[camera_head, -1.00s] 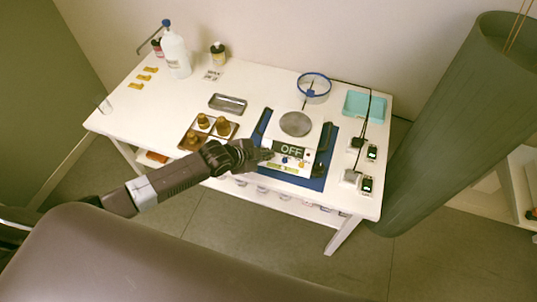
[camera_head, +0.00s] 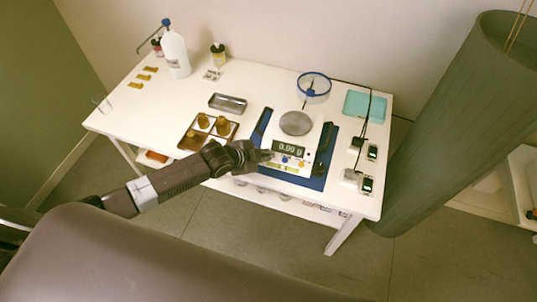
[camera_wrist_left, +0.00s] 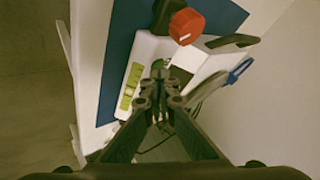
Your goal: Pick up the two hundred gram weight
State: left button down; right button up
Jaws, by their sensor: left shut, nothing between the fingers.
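Brass weights (camera_head: 222,127) stand in a brown square tray (camera_head: 183,143) left of the scale. I cannot tell which one is two hundred grams. My left gripper (camera_head: 268,156) is shut and empty at the front left of the white scale (camera_head: 315,145), near its control panel. The display (camera_head: 289,148) reads 0.00 g and the round pan (camera_head: 296,123) is bare. In the left wrist view the closed fingertips (camera_wrist_left: 170,84) are close to the scale's panel and a green button (camera_wrist_left: 157,64). The weights are not in the wrist view. My right gripper is not seen.
The scale rests on a blue mat (camera_head: 317,183). A metal tray (camera_head: 227,103) lies behind the weights. A blue-rimmed ring (camera_head: 314,85), a teal tray (camera_head: 364,105) and cabled devices stand at the right. Bottles (camera_head: 174,52) stand at the back left.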

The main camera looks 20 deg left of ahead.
aim_at(193, 140)
jog(key=u, duration=1.25)
